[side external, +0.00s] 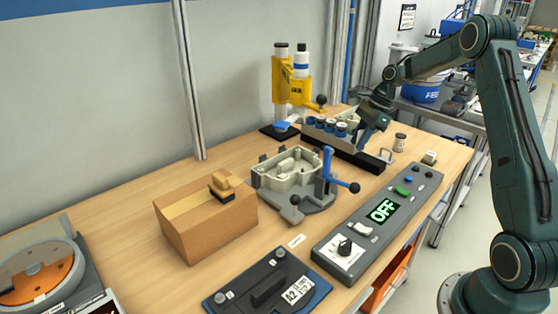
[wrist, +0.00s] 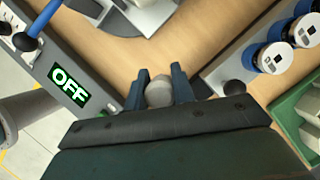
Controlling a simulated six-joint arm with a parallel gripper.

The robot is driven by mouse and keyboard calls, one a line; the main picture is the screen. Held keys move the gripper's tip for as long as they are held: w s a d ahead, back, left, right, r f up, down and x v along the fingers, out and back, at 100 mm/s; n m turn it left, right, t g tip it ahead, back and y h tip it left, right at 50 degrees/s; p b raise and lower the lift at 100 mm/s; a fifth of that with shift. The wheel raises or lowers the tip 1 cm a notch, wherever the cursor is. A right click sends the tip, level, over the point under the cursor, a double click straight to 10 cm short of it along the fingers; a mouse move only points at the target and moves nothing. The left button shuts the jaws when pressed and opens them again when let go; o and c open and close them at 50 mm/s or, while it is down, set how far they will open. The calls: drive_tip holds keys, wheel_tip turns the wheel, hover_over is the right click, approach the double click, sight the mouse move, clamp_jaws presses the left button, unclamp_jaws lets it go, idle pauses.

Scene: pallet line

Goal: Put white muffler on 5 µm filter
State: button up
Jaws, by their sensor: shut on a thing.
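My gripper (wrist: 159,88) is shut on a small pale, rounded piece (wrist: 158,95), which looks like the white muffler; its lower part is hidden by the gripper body. In the side view my gripper (side external: 364,140) is tilted at the right end of the filter row and hides what it holds. I cannot read which is 5 µm.
A control panel (side external: 372,222) reading OFF lies in front. A fixture with a blue lever (side external: 326,165), a cardboard box (side external: 205,228) and a yellow stand (side external: 292,80) are left of the gripper.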

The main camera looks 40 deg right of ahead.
drive_tip(key=d+r+m+t+h, duration=0.25)
drive_tip(key=d+m, duration=0.75)
drive_tip(key=d, duration=0.5)
wheel_tip(320, 180, up, 2)
drive_tip(key=m+g+h, duration=0.1)
drive_tip(key=m+h, duration=0.3)
drive_tip(key=m, duration=0.5)
hover_over(400, 134)
drive_tip(key=shift+s+f, duration=0.1)
drive_tip(key=shift+f, duration=3.95)
drive_tip(key=shift+f, duration=0.1)
drive_tip(key=o, duration=1)
drive_tip(key=v, duration=1.2)
drive_tip(key=shift+r, duration=0.25)
